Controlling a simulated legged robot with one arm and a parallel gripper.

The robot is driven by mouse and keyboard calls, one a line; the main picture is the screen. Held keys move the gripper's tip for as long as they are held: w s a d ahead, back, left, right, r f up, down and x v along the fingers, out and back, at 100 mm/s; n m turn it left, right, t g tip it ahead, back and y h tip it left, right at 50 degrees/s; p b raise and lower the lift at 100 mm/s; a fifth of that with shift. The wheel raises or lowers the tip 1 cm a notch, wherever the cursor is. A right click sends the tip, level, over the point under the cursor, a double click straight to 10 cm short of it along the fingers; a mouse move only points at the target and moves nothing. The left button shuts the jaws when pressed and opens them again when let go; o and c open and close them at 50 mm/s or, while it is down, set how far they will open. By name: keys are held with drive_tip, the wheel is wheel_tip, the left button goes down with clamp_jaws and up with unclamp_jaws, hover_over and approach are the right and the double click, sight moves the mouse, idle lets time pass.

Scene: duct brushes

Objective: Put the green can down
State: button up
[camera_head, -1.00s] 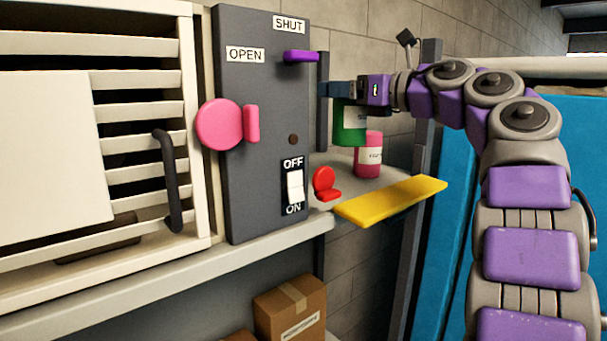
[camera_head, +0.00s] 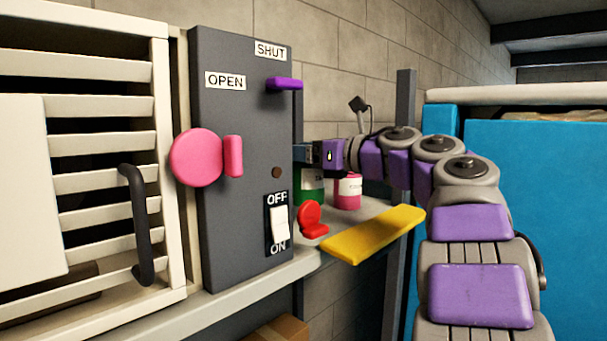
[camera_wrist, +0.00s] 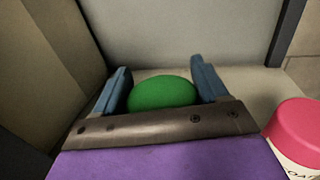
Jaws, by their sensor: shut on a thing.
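The green can (camera_head: 311,188) is behind the dark panel's right edge, low at the shelf (camera_head: 340,225). I cannot tell whether its base touches the shelf. My gripper (camera_head: 303,153) is shut on the can from above. In the wrist view, the can's rounded green top (camera_wrist: 162,92) sits between the two blue fingers of my gripper (camera_wrist: 162,88). The can's lower part is hidden in that view.
A pink can with a white label (camera_head: 347,191) stands just right of the green can. A red knob (camera_head: 311,219) and a yellow flap (camera_head: 374,235) are at the shelf front. The dark panel (camera_head: 235,120) stands close on the left. A dark post (camera_head: 404,130) is at right.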

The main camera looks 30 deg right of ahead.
sight(302, 169)
drive_tip(key=shift+a+f, duration=0.1)
drive_tip(key=shift+a, duration=0.2)
drive_tip(key=shift+a+f, duration=0.15)
drive_tip(key=shift+f, duration=0.1)
drive_tip(key=f, duration=0.1)
drive_tip(key=d+f, duration=0.1)
drive_tip(key=shift+d+f, duration=0.2)
drive_tip(key=shift+f, duration=0.1)
drive_tip(key=shift+d+f, duration=0.3)
drive_tip(key=shift+d, duration=0.2)
drive_tip(key=shift+a+f+b, duration=0.1)
drive_tip(key=shift+a+b, duration=0.25)
drive_tip(key=shift+a, duration=0.45)
drive_tip(key=o, duration=1.4)
drive_tip(key=shift+a, duration=0.2)
drive_tip(key=shift+o, duration=1.4)
drive_tip(key=shift+d, duration=0.9)
drive_tip(key=shift+a+r+p, duration=0.2)
drive_tip(key=shift+a+p, duration=0.1)
drive_tip(key=shift+a, duration=0.15)
drive_tip(key=b+v, duration=0.1)
drive_tip(key=v, duration=0.5)
drive_tip(key=b+v, duration=0.1)
drive_tip(key=v, duration=0.5)
drive_tip(key=shift+w+d+f, duration=0.1)
drive_tip(key=shift+d+f, duration=0.1)
drive_tip(key=shift+d, duration=0.1)
drive_tip(key=shift+a+r, duration=0.1)
drive_tip(key=shift+a, duration=0.4)
